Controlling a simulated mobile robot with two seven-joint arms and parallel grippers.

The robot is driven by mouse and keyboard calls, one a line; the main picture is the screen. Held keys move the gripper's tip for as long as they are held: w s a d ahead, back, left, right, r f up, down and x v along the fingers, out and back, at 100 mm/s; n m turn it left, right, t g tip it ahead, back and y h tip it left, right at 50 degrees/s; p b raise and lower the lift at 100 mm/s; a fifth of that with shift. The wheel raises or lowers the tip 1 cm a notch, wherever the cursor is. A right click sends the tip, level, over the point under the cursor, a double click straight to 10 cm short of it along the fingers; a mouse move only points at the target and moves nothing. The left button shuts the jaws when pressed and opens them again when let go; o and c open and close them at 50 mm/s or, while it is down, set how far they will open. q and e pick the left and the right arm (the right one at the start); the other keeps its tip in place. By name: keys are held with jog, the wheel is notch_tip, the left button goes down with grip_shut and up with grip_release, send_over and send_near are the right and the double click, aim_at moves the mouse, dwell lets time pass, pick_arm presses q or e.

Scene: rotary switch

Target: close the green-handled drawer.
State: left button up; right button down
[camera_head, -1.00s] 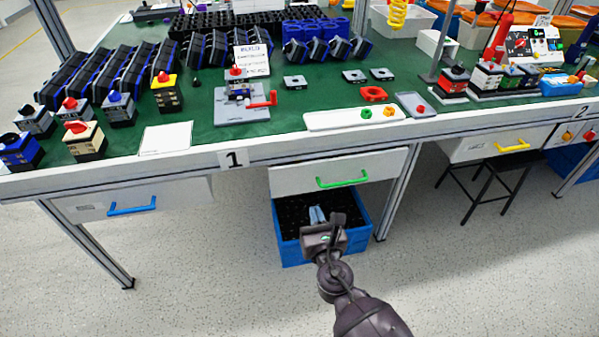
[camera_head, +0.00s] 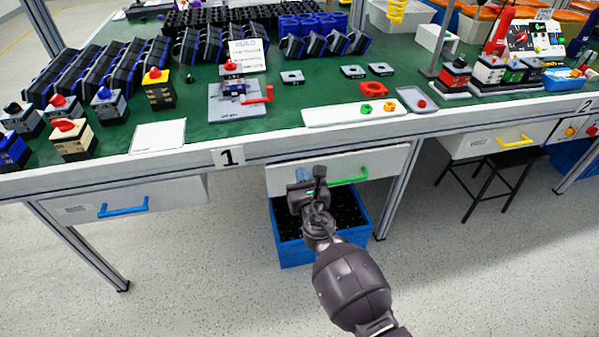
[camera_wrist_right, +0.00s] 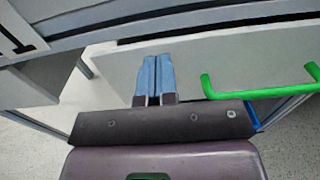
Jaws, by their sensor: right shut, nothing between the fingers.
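The green-handled drawer (camera_head: 388,162) is under the front edge of the workbench, below the "1" label. A narrow dark gap shows above its white front, and how far it stands out is hard to tell. Its green handle (camera_head: 350,177) is on the front, and shows at the right in the right wrist view (camera_wrist_right: 262,92). My right gripper (camera_head: 303,175) is shut and empty, its blue fingertips (camera_wrist_right: 155,76) together. They are in front of the drawer's face, left of the handle. Whether they touch it is unclear. My left gripper is not in view.
A blue crate (camera_head: 292,252) stands on the floor below the drawer. A blue-handled drawer (camera_head: 85,208) is to the left and a yellow-handled one (camera_head: 480,146) to the right. A table leg (camera_head: 398,195) stands just right of the drawer. Switch parts cover the green benchtop.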

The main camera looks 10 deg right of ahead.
jog(key=shift+w, duration=0.95)
